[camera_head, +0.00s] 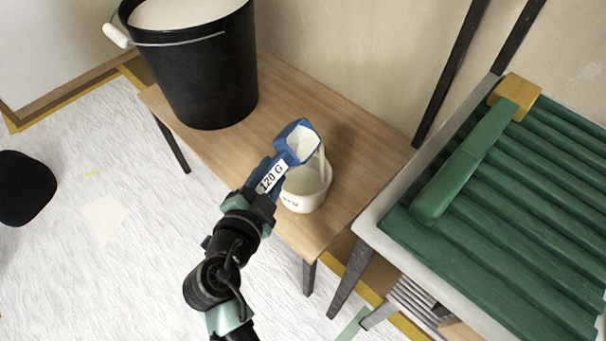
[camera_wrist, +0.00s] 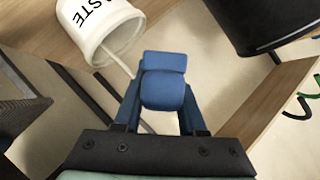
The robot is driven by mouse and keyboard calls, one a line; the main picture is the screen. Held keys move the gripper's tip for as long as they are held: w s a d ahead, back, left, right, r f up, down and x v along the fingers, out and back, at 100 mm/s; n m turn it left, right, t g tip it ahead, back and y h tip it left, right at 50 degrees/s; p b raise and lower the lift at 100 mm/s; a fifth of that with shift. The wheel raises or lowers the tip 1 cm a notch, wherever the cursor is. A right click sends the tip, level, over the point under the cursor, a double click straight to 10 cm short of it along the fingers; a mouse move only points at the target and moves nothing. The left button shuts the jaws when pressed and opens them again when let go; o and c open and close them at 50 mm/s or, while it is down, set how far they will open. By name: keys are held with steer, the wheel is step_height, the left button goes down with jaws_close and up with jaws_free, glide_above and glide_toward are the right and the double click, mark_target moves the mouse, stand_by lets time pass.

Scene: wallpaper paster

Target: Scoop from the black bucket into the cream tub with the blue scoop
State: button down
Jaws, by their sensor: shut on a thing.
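The black bucket (camera_head: 205,75) stands upright on the wooden bench at the upper left, with pale cream paste (camera_head: 185,10) inside it. The cream tub (camera_head: 306,190) stands on the bench's front part and also shows at the upper left of the wrist view (camera_wrist: 92,40). My gripper (camera_head: 264,184) is shut on the handle of the blue scoop (camera_head: 297,137), labelled "120 G". The scoop's bowl is tilted above the tub and holds pale paste. The tub's full contents are partly hidden.
The wooden bench (camera_head: 365,160) has clear room between bucket and tub. A pale-rimmed tray with a ridged green surface (camera_head: 510,185) stands to the right, with a green and yellow tool (camera_head: 470,155) on it. A wall runs behind the bench.

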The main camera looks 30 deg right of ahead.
steer(key=shift+w+a+f+m+t+b, duration=0.15)
steer(key=shift+m+t+b, duration=0.25)
steer(key=shift+m+b, duration=0.6)
steer(key=shift+w+f+m+t+b, duration=0.2)
steer(key=shift+m+t+b, duration=0.35)
steer(key=shift+b, duration=0.8)
steer(key=shift+w+a+f+m+t+b, duration=0.15)
steer(key=shift+m+t+b, duration=0.1)
steer(key=shift+m+b, duration=0.8)
steer(key=shift+d+b, duration=0.1)
steer(key=shift+b, duration=0.55)
steer(key=m+b, duration=0.2)
steer(key=b, duration=0.3)
steer(key=s+m+h+b, duration=0.1)
steer(key=m+b, duration=0.1)
steer(key=b, duration=0.3)
steer(key=d+f+m+t+b, duration=0.1)
steer(key=b, duration=0.4)
steer(key=shift+s+m, duration=0.2)
steer(key=shift+m, duration=0.2)
steer(key=m+b, duration=0.1)
steer(key=b, duration=0.1)
steer(key=m+h+b, duration=0.1)
steer(key=b, duration=0.2)
steer(key=m+b, duration=0.1)
steer(key=b, duration=0.2)
steer(key=shift+s+d+f+m+t+h, duration=0.25)
steer(key=shift+s+d+m+t+h, duration=0.05)
steer(key=shift+s, duration=0.05)
